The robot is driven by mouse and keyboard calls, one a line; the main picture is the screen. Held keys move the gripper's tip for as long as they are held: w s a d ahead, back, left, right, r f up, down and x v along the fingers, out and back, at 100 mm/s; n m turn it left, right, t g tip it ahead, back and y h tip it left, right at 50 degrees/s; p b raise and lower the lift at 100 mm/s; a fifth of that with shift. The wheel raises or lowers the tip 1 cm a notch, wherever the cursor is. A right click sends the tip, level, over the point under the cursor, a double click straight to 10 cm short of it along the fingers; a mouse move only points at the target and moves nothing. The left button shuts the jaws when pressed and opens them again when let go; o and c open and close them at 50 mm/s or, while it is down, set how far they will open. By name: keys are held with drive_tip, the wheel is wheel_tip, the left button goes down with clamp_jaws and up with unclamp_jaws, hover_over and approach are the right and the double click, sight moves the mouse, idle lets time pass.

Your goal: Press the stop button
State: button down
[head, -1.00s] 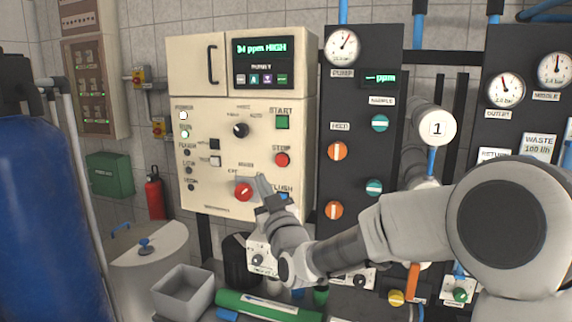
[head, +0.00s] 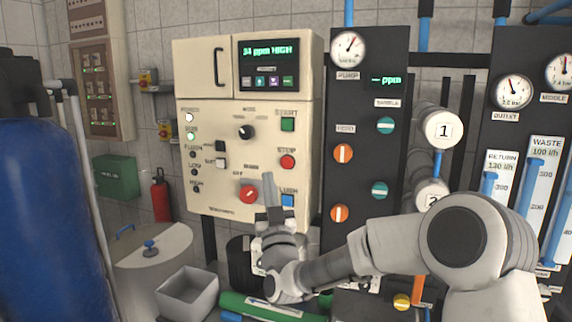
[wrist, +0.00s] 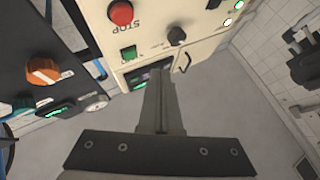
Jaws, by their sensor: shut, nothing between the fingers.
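The red stop button (head: 287,161) sits on the cream control panel (head: 215,206), under the STOP label and below the green start button (head: 287,125). In the wrist view the stop button (wrist: 121,13) is at the top, left of centre. My gripper (head: 267,182) points upward in front of the panel, below and left of the stop button, beside the red rotary knob (head: 249,193). In the wrist view the fingers (wrist: 160,78) are together and empty. They are apart from the stop button.
The blue flush button (head: 288,200) is just right of my gripper. A black panel with orange valves (head: 343,153) and teal valves stands to the right. A blue tank (head: 50,215) stands at left.

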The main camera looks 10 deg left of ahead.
drive_tip(key=p, duration=0.2)
approach(282, 159)
wheel_tip(282, 159, up, 3)
drive_tip(key=w+a, duration=0.2)
drive_tip(key=shift+w+r+b, duration=0.3)
drive_tip(key=shift+w+b, duration=0.1)
drive_tip(key=shift+w, duration=0.15)
drive_tip(key=shift+w+f+b, duration=0.1)
drive_tip(key=shift+w+b, duration=0.2)
drive_tip(key=shift+b, duration=0.25)
idle(1.1)
drive_tip(key=shift+w, duration=0.1)
drive_tip(key=shift+w+b, duration=0.5)
idle(0.9)
drive_tip(key=shift+s, duration=0.1)
drive_tip(key=shift+s+b, duration=0.35)
drive_tip(key=shift+b, duration=0.2)
drive_tip(key=shift+s, duration=0.45)
